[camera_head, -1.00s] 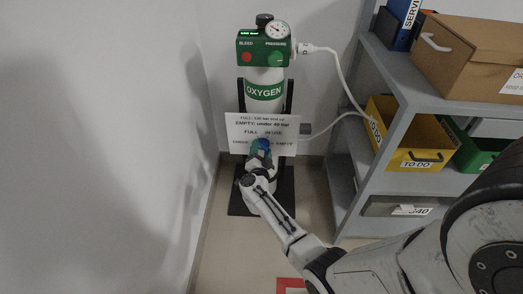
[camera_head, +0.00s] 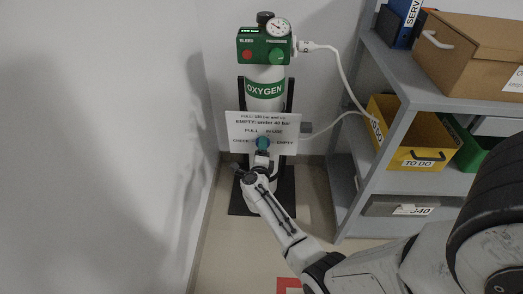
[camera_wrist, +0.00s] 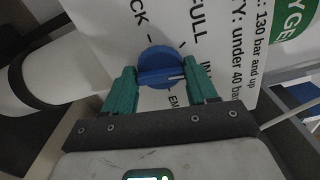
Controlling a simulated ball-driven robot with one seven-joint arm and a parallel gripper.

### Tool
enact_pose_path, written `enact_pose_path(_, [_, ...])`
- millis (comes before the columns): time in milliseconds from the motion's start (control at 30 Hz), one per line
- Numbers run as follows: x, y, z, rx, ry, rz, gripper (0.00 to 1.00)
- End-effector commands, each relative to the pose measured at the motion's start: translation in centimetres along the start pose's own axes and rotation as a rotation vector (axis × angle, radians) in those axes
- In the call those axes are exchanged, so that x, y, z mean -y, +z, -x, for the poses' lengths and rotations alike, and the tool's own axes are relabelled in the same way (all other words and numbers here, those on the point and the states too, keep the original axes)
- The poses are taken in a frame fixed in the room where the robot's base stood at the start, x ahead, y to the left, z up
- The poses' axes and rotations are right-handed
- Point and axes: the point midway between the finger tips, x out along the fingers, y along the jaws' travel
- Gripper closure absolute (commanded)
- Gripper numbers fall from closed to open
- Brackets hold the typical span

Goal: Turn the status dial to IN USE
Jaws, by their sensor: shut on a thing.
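The status dial (camera_wrist: 160,62) is a round blue knob with a raised grip bar, on a white sign (camera_head: 237,122) in front of the oxygen cylinder (camera_head: 264,74). My gripper (camera_wrist: 162,77) has its two green fingers shut on the grip bar, one at each end. In the wrist view a white line on the bar points right, between the FULL and IN USE labels; I cannot tell exactly which mark it meets. In the head view my gripper (camera_head: 262,144) hides most of the dial. The sign reads CHECK, FULL, IN USE and EMPTY around it.
A green regulator head (camera_head: 263,48) with red and green knobs and a gauge tops the cylinder. A pale hose (camera_head: 343,73) runs right from it. A grey shelf (camera_head: 398,120) with boxes and bins stands close on the right, a wall on the left.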

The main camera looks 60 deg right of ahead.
Motion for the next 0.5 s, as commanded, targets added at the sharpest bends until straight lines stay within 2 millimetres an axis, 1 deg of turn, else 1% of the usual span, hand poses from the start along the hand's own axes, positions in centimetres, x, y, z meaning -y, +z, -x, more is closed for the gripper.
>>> enact_pose_path(33, [-0.25,-0.07,0.11,0.0,0.003,-0.039,0.73])
enact_pose_path(200, [-0.18,-0.11,0.08,-0.001,0.002,-0.171,0.73])
enact_pose_path(500, [-0.15,-0.13,0.07,-0.001,0.003,-0.325,0.73])
